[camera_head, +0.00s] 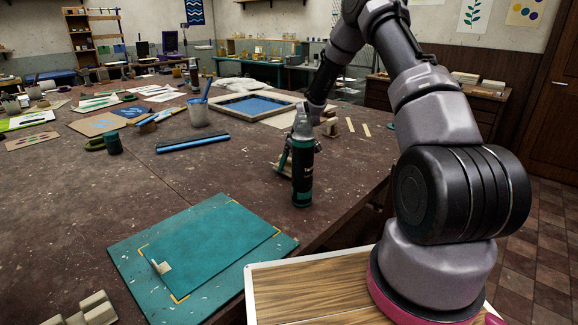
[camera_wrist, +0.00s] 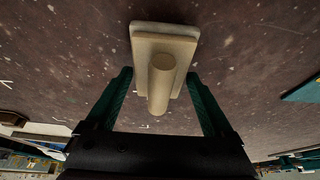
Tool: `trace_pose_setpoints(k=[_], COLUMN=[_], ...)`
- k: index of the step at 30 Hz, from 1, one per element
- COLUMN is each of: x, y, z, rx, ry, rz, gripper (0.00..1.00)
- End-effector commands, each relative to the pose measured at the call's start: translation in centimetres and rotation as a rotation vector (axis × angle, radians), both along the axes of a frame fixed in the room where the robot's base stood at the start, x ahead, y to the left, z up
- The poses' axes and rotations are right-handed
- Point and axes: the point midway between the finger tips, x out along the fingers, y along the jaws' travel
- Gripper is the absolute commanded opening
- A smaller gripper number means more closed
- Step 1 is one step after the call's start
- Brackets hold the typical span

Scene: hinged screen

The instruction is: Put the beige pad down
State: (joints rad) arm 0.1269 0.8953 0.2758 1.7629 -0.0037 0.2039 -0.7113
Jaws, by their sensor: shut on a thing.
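The beige pad (camera_wrist: 180,38), a flat plate with a rounded handle, lies between the two dark green fingers of my gripper (camera_wrist: 160,98) in the wrist view. The fingers are shut on it. I cannot tell whether the pad touches the table.
A teal board (camera_head: 205,245) with yellow corner marks lies at the front. Bare tabletop (camera_head: 235,175) lies left of the bottle. The table's right edge is near.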

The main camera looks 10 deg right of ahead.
Motion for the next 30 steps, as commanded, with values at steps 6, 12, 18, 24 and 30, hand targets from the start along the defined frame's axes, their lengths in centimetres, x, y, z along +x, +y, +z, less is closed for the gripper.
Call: trace_pose_setpoints(k=[6, 12, 18, 24, 30], x=[0.0, 0.0, 0.0, -0.1, -1.1], y=[0.0, 0.0, 0.0, -0.1, -1.0], z=[-0.9, -1.2, -1.2, -0.5, 2.9], rx=[0.0, 0.0, 0.0, 0.0, 0.0], ry=[-0.001, 0.0, 0.0, -0.001, -0.004], rz=[0.0, 0.0, 0.0, -0.001, -0.002], gripper=[0.35, 0.35, 1.0, 1.0, 1.0])
